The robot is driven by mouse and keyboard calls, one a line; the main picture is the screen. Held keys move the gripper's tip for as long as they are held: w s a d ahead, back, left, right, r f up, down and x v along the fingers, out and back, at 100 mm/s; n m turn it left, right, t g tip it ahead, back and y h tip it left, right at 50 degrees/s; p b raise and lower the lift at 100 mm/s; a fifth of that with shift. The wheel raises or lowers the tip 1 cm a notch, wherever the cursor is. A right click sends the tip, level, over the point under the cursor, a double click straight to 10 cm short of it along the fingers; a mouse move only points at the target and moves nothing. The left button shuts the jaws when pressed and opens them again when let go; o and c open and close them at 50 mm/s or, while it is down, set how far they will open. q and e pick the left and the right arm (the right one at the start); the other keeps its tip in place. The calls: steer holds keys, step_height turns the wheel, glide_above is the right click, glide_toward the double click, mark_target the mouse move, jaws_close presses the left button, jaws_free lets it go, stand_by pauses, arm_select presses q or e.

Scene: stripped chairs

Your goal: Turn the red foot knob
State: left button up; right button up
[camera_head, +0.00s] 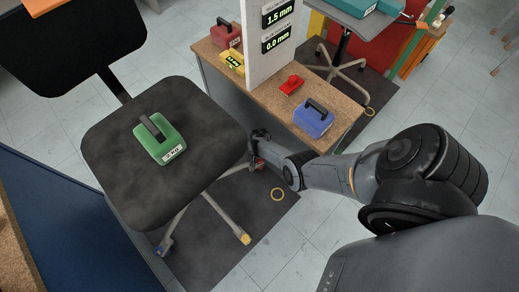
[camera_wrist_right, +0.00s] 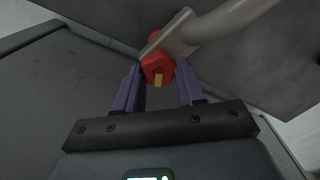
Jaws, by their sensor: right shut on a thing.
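The red foot knob (camera_wrist_right: 158,69) shows in the right wrist view, with a yellow mark on its face, below a grey chair leg (camera_wrist_right: 225,22). My right gripper (camera_wrist_right: 158,80) has its purple fingers shut on the knob from both sides. In the head view the right gripper (camera_head: 255,150) reaches low beside the chair seat (camera_head: 105,140), and only a bit of red shows there. My left gripper is not in view.
A cork-topped bench (camera_head: 275,105) carries a blue weight (camera_head: 314,119), a small red part (camera_head: 291,85) and a white panel (camera_head: 268,40) reading 1.5 mm and 0.0 mm. A blue cabinet (camera_head: 60,220) stands at left.

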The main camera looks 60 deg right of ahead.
steer(key=m, duration=0.6)
steer(key=shift+s+m, duration=0.1)
steer(key=shift+m, duration=0.2)
steer(key=m+b, duration=0.1)
steer(key=m, duration=0.3)
steer(key=shift+f+m, duration=0.1)
steer(key=shift+m, duration=0.2)
steer(key=m, duration=0.4)
steer(key=shift+s+a+b, duration=0.1)
steer(key=shift+b, duration=0.3)
steer(key=m+b, duration=0.1)
steer(key=m, duration=0.4)
steer(key=shift+m, duration=0.7)
steer(key=shift+b, duration=0.3)
